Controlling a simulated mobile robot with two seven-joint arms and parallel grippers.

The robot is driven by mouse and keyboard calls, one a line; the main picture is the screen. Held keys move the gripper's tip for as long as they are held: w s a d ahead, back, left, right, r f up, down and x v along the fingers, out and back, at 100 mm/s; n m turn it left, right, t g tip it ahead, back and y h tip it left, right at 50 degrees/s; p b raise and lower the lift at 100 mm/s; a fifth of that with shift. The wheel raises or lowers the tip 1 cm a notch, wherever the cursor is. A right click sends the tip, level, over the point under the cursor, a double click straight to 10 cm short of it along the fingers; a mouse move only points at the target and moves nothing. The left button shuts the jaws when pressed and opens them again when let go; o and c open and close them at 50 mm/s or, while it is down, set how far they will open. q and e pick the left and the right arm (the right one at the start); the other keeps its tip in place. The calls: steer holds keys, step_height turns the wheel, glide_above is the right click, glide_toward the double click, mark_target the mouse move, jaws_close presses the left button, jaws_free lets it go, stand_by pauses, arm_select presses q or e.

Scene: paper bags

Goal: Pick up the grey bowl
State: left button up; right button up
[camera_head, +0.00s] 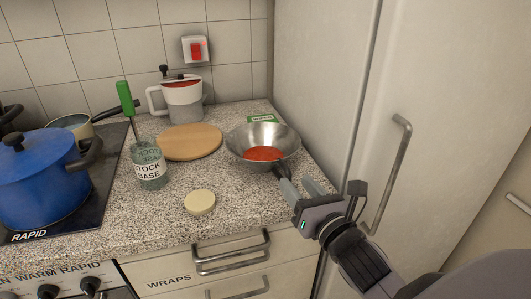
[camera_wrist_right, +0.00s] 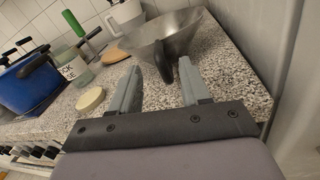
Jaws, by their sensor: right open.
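The grey bowl (camera_head: 283,137) is a shiny metal bowl with red contents (camera_head: 263,153), upright at the right end of the counter. A dark handle (camera_wrist_right: 163,62) sticks out from its near side, toward my right gripper. My right gripper (camera_head: 299,184) is open and just short of the bowl, at the counter's right edge. In the right wrist view the bowl (camera_wrist_right: 180,32) lies ahead of the fingers, with the handle roughly in line with the gap between them. I cannot tell whether the fingers touch the handle. My left gripper is out of view.
A wooden board (camera_head: 190,142), a pale round lid (camera_head: 200,202) and a labelled jar (camera_head: 150,165) are left of the bowl. A white-and-grey jug (camera_head: 183,104) stands behind, and a blue pot (camera_head: 40,185) on the hob. A tall cabinet (camera_head: 320,80) borders the counter's right side.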

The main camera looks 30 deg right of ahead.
mark_target(290, 174)
steer(key=shift+w+d+r+p, duration=0.15)
steer(key=shift+w+p, duration=0.05)
steer(key=shift+w, duration=1.3)
steer(key=shift+w+d+r+p, duration=0.1)
steer(key=shift+w+d+p, duration=0.1)
steer(key=shift+w, duration=1.3)
steer(key=shift+r, duration=0.1)
jaws_close()
